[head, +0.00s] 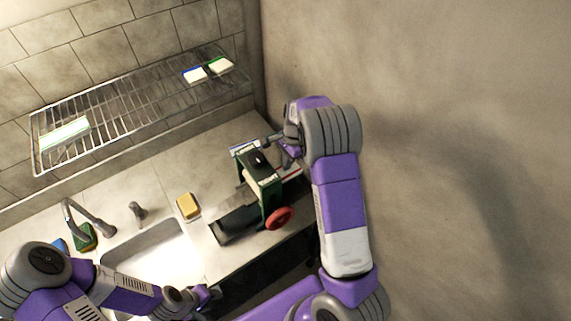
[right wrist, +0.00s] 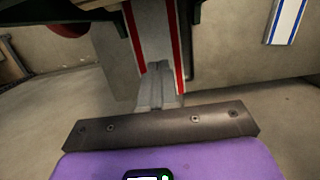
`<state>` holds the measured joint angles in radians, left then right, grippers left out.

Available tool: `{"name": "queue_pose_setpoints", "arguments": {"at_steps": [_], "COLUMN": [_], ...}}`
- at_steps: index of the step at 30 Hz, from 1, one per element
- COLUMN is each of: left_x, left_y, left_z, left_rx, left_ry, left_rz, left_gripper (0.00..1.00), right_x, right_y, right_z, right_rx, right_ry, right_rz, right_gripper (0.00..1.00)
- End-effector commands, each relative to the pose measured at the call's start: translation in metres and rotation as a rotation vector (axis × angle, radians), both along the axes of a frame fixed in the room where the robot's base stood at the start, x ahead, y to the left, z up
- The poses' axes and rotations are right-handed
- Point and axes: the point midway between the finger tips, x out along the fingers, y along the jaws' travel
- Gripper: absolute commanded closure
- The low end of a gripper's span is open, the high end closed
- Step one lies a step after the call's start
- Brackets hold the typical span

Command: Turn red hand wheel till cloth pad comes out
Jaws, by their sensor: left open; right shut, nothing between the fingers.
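The red hand wheel (head: 278,217) is on the front side of the green wringer-like machine (head: 272,190) on the counter. The wheel shows partly at the top left of the right wrist view (right wrist: 68,28). My right gripper (head: 287,156) is behind the machine, apart from the wheel. In the right wrist view its fingers (right wrist: 160,75) are shut with nothing between them. A pale strip with red edges (right wrist: 176,50) shows behind the fingers; I cannot tell whether they touch it. My left gripper (head: 208,294) is open and empty, low by the sink's front edge.
A dark tray-like part (head: 236,223) extends left from the machine. A yellow sponge (head: 188,206) lies between it and the sink (head: 150,262). A faucet (head: 85,218) stands at the left. A wire rack (head: 120,118) holds several pads. The wall (head: 430,120) is close on the right.

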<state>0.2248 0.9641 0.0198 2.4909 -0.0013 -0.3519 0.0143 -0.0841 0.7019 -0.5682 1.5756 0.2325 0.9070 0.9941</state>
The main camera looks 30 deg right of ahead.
Motion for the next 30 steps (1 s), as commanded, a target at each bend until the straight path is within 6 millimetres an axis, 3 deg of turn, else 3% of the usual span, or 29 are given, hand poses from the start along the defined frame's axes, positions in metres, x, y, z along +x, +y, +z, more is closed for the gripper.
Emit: {"name": "queue_pose_setpoints", "arguments": {"at_steps": [1,6,17,25,30], "left_x": [0.0,0.0,0.0,0.0,0.0], "left_y": [0.0,0.0,0.0,0.0,0.0], "left_z": [0.002,0.0,-0.001,-0.002,-0.002], "left_rx": [0.0,0.0,0.0,0.0,0.0], "left_ry": [0.0,0.0,0.0,0.0,0.0], "left_rz": [0.0,0.0,0.0,0.0,0.0], "left_gripper": [0.57,0.57,0.57,0.57,0.57], "right_x": [-0.001,-0.001,-0.002,-0.001,-0.002], "right_y": [0.007,0.005,0.006,-0.024,-0.027], "right_z": [0.001,-0.015,-0.02,-0.021,-0.022], "right_rx": [0.0,-0.001,-0.001,-0.005,-0.008], "right_ry": [0.001,0.001,0.004,0.006,0.008], "right_rz": [0.001,-0.001,0.0,-0.005,-0.005], "right_gripper": [1.0,1.0,1.0,1.0,1.0]}}
